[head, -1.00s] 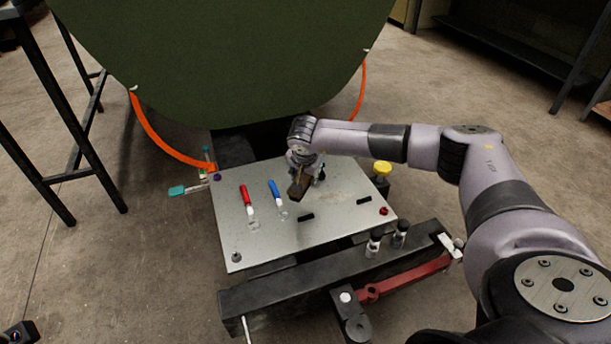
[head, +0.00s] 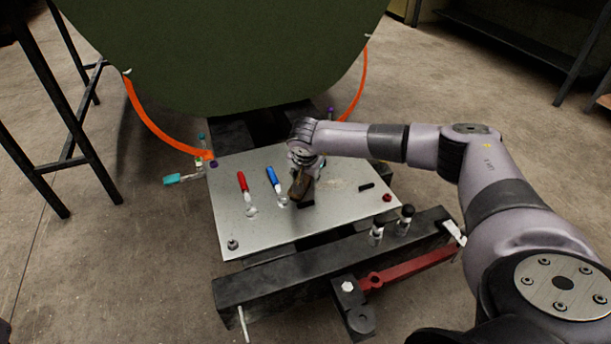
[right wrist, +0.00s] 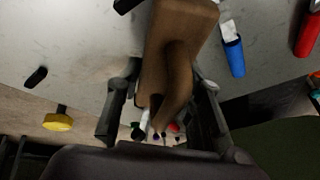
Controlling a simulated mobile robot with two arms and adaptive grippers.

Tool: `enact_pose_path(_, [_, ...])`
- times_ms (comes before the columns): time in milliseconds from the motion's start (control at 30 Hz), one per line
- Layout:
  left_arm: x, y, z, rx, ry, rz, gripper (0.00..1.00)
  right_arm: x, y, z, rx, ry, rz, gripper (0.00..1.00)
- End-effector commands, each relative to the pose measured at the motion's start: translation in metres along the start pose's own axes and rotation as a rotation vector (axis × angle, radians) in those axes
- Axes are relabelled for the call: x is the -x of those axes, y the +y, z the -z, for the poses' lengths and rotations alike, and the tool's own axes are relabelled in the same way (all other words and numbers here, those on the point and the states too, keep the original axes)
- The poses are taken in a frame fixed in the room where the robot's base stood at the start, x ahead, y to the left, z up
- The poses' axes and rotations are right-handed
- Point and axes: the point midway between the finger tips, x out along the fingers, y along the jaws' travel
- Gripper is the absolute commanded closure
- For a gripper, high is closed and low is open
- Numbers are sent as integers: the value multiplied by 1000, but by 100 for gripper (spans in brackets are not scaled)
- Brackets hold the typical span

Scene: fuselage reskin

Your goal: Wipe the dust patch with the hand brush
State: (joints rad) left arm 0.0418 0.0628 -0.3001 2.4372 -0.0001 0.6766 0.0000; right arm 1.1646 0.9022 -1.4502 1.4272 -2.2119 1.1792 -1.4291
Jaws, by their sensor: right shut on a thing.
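The hand brush (head: 299,188) has a brown wooden body and is held over the metal panel (head: 240,220). My right gripper (head: 303,175) is shut on it. In the right wrist view the brush (right wrist: 180,45) sits between the two fingers of the gripper (right wrist: 163,92). Its bristles are not clearly seen, and I cannot tell whether it touches the panel. A faint tan smear, likely the dust patch (head: 335,184), lies on the panel just right of the brush. My left gripper is not in view.
A red-handled tool (head: 242,182) and a blue-handled tool (head: 272,178) lie left of the brush. A black bar (head: 367,186) and a red knob (head: 387,198) are at the right. Dark-topped posts (head: 405,218) stand in front. The green fuselage (head: 220,60) rises behind.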

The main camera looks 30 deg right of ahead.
Motion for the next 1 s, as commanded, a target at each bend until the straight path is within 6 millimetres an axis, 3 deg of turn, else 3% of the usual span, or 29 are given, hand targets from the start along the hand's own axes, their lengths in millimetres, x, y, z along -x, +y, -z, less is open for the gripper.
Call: enact_pose_path(1000, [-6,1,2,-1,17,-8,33,-6,6,3,-2,1,-1,89])
